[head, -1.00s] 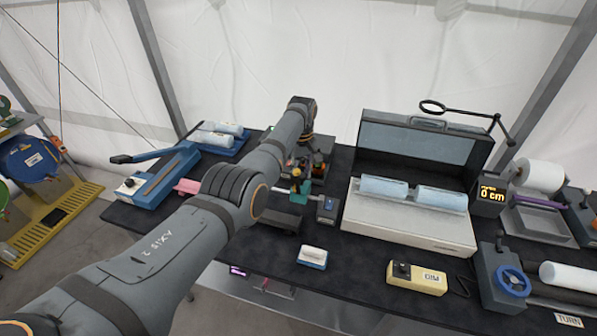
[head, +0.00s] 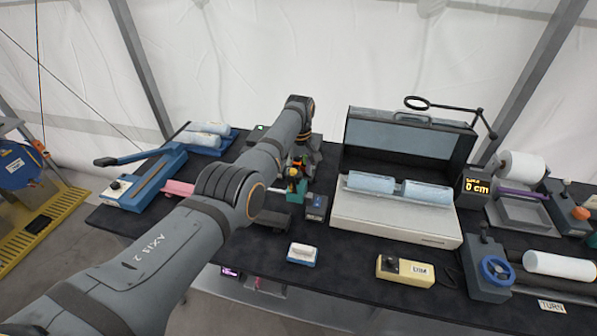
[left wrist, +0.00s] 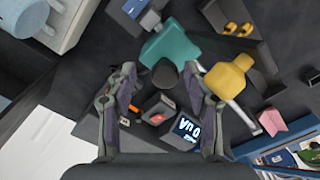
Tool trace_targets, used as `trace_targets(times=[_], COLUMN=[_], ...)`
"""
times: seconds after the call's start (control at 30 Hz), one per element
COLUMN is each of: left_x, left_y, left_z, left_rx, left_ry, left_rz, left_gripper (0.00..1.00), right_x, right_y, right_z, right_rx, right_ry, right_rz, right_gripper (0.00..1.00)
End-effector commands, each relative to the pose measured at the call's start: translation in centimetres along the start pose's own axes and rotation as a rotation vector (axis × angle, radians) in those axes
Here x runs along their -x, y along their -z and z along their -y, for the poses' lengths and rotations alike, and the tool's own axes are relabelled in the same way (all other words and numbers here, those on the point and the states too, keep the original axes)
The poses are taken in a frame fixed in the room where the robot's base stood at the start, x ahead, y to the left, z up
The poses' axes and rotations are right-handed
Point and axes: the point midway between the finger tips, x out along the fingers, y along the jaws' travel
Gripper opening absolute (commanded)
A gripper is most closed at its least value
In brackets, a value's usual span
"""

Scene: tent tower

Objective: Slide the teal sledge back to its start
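The teal sledge (head: 294,188) shows only in part in the head view, beside my left arm. In the left wrist view a teal body (left wrist: 176,48) lies just beyond my fingertips, with a dark round knob (left wrist: 165,76) below it. My left gripper (left wrist: 160,78) has its two fingers apart, with the knob between or just under them; I cannot tell whether they touch it. A yellow part (left wrist: 229,77) with a pale rod lies to the right of the fingers. My right gripper is not in view.
A small grey box with a lit display (left wrist: 188,128) sits close under the fingers. A large open-lidded case (head: 395,219) bears two blue rolls. A white-and-blue block (head: 302,254) and a cream box (head: 405,270) lie near the table's front edge. Dark tabletop between them is clear.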

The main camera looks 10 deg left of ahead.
Motion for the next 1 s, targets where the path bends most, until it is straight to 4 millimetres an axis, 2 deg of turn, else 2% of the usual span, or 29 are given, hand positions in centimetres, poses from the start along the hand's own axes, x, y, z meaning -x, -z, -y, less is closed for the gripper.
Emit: trace_targets(times=[0.27,0.37,0.6,0.7,0.8,1.0], left_x=[0.3,1.9,7.8,9.8,11.2,12.0], left_y=[0.1,0.1,0.0,-0.1,-0.1,-0.1], left_z=[0.1,0.0,-0.1,-0.1,-0.1,-0.1], left_rx=[0.001,0.001,0.0,0.0,0.0,0.0], left_ry=[0.001,-0.001,-0.001,0.0,0.002,0.003], left_rz=[-0.001,-0.002,-0.003,-0.003,-0.002,-0.001], left_gripper=[0.52,0.52,0.52,0.52,0.52,0.52], right_x=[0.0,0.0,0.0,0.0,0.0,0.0], right_y=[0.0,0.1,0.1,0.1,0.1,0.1], right_z=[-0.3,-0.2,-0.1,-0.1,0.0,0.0], right_rx=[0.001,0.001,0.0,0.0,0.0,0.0], right_ry=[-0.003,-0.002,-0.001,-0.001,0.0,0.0], right_rz=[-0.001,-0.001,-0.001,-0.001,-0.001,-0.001], right_gripper=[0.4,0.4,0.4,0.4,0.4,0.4])
